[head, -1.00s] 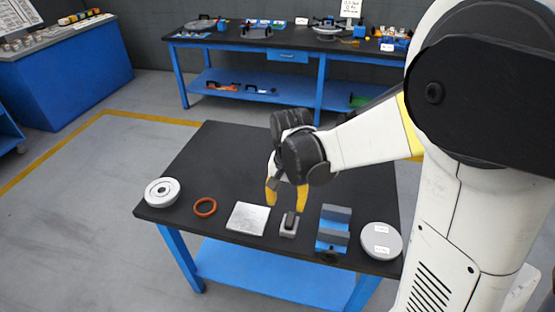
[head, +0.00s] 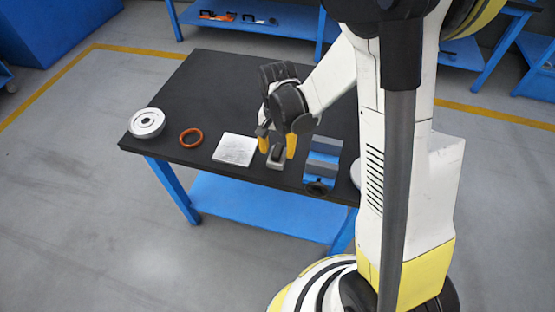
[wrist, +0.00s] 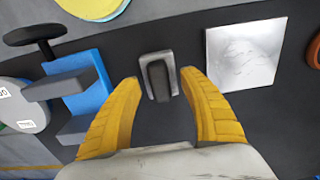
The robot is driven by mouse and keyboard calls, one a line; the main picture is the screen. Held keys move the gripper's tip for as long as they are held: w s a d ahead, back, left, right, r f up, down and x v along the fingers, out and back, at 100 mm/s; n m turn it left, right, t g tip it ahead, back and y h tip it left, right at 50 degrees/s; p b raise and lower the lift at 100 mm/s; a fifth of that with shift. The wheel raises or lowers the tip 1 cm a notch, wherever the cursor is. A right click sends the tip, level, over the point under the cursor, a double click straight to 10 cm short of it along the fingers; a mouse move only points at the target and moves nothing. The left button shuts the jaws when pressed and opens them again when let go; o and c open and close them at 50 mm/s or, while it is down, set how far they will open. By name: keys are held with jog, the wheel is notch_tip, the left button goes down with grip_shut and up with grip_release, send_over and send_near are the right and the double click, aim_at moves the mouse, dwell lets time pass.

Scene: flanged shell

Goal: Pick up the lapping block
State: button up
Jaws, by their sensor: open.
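The lapping block is most likely the small grey block with a dark raised handle (head: 277,160), near the front edge of the black table. It also shows in the wrist view (wrist: 158,76), between and just beyond my fingertips. My gripper (head: 278,146) is open, with yellow fingers pointing down at the block. In the wrist view, my fingers (wrist: 160,80) stand apart on either side of it with nothing held. I cannot tell whether a finger touches it.
A bright square plate (head: 235,149) lies left of the block, and a blue vise-like fixture (head: 322,165) stands right of it. Further left are an orange ring (head: 191,137) and a flanged grey disc (head: 147,122). The back of the black table (head: 225,80) is clear.

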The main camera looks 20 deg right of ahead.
aim_at(278, 150)
jog(key=shift+f, duration=0.6)
jog(key=shift+r, duration=0.1)
grip_shut()
jog(key=shift+r, duration=0.1)
notch_tip(278, 150, up, 5)
jog(key=p, duration=0.2)
jog(key=shift+f+p, duration=0.2)
jog(key=shift+p, duration=0.2)
jog(key=s+d+r+p, duration=0.3)
jog(key=s+r, duration=0.3)
jog(key=s, duration=0.5)
jog(key=shift+s+r+p, duration=0.15)
jog(key=shift+p, duration=0.3)
